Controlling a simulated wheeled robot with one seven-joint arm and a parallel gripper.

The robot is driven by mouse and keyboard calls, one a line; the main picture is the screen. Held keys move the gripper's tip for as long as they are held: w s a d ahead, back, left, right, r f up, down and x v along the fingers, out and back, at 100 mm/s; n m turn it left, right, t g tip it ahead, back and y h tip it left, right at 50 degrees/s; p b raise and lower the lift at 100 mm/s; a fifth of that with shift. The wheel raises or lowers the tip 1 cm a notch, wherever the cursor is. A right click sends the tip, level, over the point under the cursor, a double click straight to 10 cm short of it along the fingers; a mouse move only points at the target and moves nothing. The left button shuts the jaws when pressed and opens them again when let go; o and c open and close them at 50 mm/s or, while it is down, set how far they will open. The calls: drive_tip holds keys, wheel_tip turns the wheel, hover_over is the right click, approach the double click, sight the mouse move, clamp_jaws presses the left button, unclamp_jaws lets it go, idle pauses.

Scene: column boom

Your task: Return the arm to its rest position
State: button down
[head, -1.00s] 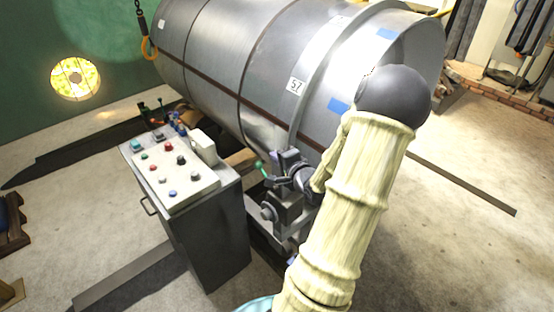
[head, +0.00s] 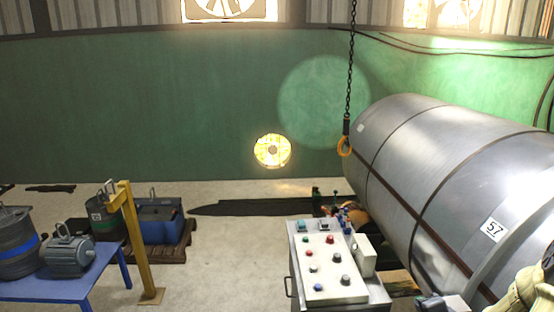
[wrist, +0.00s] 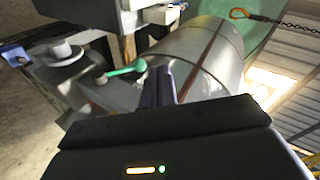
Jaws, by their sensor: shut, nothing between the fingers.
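My gripper (wrist: 158,86) shows in the wrist view as dark fingers close together, shut and empty. A green-knobbed lever (wrist: 124,71) lies just left of the fingers in that picture; whether they touch cannot be told. A large metal drum (wrist: 205,60) fills the space behind them. In the head view only a pale, ribbed part of my arm (head: 528,290) shows at the lower right corner, in front of the drum (head: 425,165) marked 57. My fingers cannot be made out there.
A control cabinet (head: 325,262) with coloured buttons stands left of the drum. An orange hook (head: 344,147) hangs on a chain by the drum's far end. A blue table (head: 75,285), a yellow post (head: 133,240) and a blue bin (head: 160,222) stand left.

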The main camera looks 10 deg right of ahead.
drive_tip(key=s+a+n+g+y+b, duration=0.1)
drive_tip(key=s+a+n+g, duration=0.2)
drive_tip(key=a, duration=0.6)
drive_tip(key=s+a+f+n+g+y+b, duration=0.1)
drive_tip(key=s+a+n+g, duration=0.2)
drive_tip(key=a+n, duration=0.5)
drive_tip(key=s+a+f+n+g+b, duration=0.1)
drive_tip(key=s+a+n+g, duration=0.2)
drive_tip(key=a, duration=0.8)
drive_tip(key=n, duration=0.2)
drive_tip(key=shift+a+n+y, duration=0.25)
drive_tip(key=shift+n+y, duration=0.05)
drive_tip(key=shift+y, duration=0.1)
drive_tip(key=c, duration=2.2)
unclamp_jaws()
